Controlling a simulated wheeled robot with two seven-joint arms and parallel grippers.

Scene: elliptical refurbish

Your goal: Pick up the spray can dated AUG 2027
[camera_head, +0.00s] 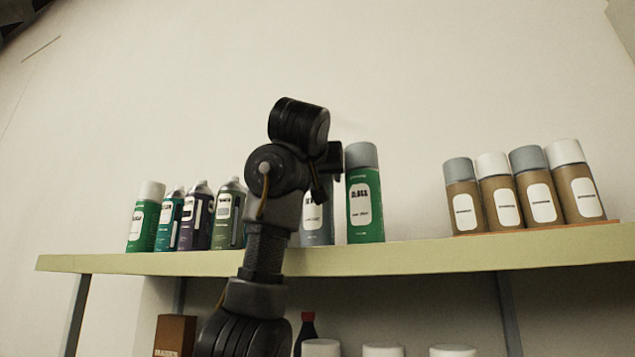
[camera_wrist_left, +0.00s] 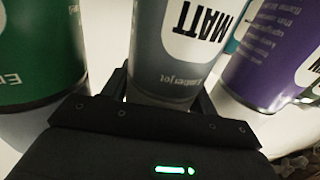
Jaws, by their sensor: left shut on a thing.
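My left gripper (camera_wrist_left: 164,92) is shut on a grey spray can (camera_wrist_left: 175,55), whose white label reads MATT, upside down in the left wrist view. In the head view my left arm rises in front of the shelf and hides part of this grey can (camera_head: 318,222), which seems to stand at shelf level; I cannot tell whether it is lifted. A green can with a grey cap (camera_head: 363,195) stands just right of it. I cannot read an AUG 2027 date on any can. My right gripper is not in view.
The pale green shelf (camera_head: 420,259) also holds several green, teal and purple cans (camera_head: 197,215) at left and several brown cans (camera_head: 525,190) at right. In the wrist view a green can (camera_wrist_left: 40,45) and a purple can (camera_wrist_left: 265,60) flank the grip closely. Bottles stand below.

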